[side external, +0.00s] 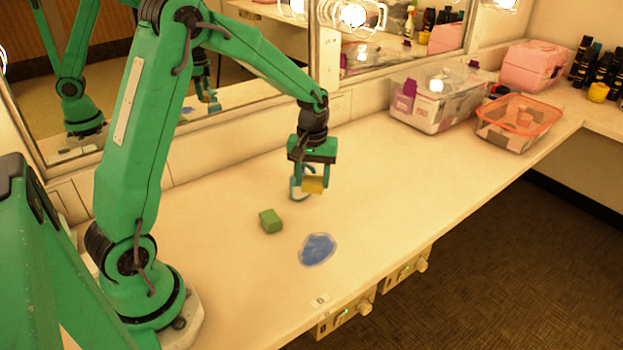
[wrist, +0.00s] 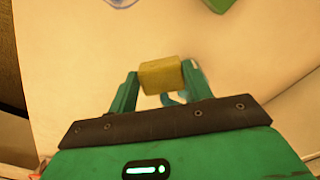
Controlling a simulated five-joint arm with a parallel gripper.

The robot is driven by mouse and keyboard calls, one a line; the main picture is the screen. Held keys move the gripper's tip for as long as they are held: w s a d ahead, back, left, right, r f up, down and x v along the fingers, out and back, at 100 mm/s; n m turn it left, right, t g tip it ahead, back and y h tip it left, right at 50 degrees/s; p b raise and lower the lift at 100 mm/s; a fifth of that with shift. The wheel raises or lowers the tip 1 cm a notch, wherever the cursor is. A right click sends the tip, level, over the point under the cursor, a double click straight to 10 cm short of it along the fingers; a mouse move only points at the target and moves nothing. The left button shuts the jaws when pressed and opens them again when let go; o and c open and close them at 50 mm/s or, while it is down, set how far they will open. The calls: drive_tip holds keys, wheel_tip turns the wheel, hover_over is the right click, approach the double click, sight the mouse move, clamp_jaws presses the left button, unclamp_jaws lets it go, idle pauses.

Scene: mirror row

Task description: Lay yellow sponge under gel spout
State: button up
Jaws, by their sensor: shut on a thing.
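The yellow sponge (side external: 313,186) is held between the two fingers of my gripper (side external: 312,178), which is shut on it. The sponge also shows between the fingertips in the wrist view (wrist: 161,77). It appears slightly above the white counter.
A green block (side external: 270,221) and a flat blue patch with a clear rim (side external: 318,249) lie on the counter (side external: 400,190) nearby. A clear bin (side external: 436,98), an orange-rimmed container (side external: 518,122) and a pink case (side external: 533,67) stand far right. The mirror (side external: 240,75) runs behind.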

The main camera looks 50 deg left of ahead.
sight(316, 190)
drive_tip(key=shift+w, duration=0.55)
drive_tip(key=shift+f, duration=1.75)
drive_tip(key=shift+f, duration=0.6)
drive_tip(key=o, duration=1)
wheel_tip(316, 190, up, 13)
drive_tip(key=shift+f, duration=0.1)
drive_tip(key=shift+r, duration=0.25)
